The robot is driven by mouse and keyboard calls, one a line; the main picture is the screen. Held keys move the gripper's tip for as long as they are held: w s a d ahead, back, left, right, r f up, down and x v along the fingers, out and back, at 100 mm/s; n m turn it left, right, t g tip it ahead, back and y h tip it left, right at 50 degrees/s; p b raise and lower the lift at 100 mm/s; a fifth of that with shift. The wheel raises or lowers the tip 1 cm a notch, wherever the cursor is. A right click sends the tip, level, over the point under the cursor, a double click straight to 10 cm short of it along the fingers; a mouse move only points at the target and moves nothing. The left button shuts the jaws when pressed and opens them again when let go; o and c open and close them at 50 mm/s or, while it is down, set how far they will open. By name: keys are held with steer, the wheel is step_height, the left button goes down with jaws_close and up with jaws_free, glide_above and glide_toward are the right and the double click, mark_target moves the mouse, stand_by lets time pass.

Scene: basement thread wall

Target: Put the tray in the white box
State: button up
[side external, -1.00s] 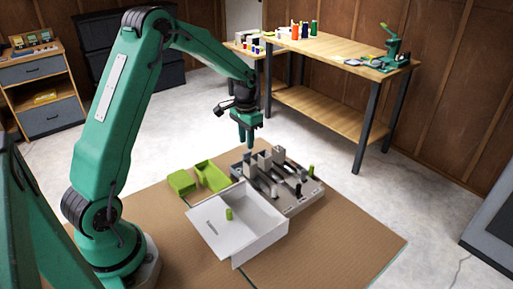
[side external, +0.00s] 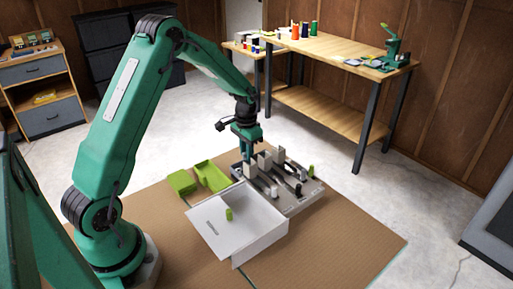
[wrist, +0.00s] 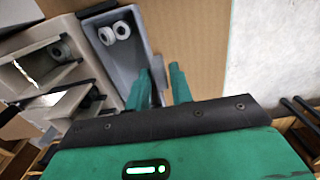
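The white box (side external: 262,246) is open on the brown mat, in front of a grey rack (side external: 302,204). A small green cylinder (side external: 229,214) shows at it. My gripper (side external: 248,158) points down at the rack's back left end. In the wrist view a narrow grey tray (wrist: 151,42) holds two white rings (wrist: 114,33). My open fingers (wrist: 163,88) are at its near right wall, one on the tray side and one outside over the mat. A gap shows between them. I cannot tell whether they touch the wall. The tray's near end is hidden by my gripper.
Green open containers (side external: 212,177) lie left of the rack. Upright grey pieces (side external: 278,155) and a green cylinder (side external: 311,171) stand on the rack. A wooden workbench (side external: 340,54) is behind. The front of the mat (side external: 330,245) is clear.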

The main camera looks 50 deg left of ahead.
jaws_close()
steer(key=shift+r, duration=0.2)
steer(key=shift+r, duration=2.35)
step_height(320, 180, up, 7)
steer(key=s+d+m, duration=0.6)
steer(key=d+m, duration=0.3)
steer(key=d, duration=0.1)
steer(key=s+d+m, duration=0.6)
steer(key=d+m, duration=0.3)
steer(key=d, duration=0.2)
steer(key=shift+w+a+f, duration=0.1)
steer(key=shift+a+f, duration=0.05)
steer(key=shift+f, duration=2.1)
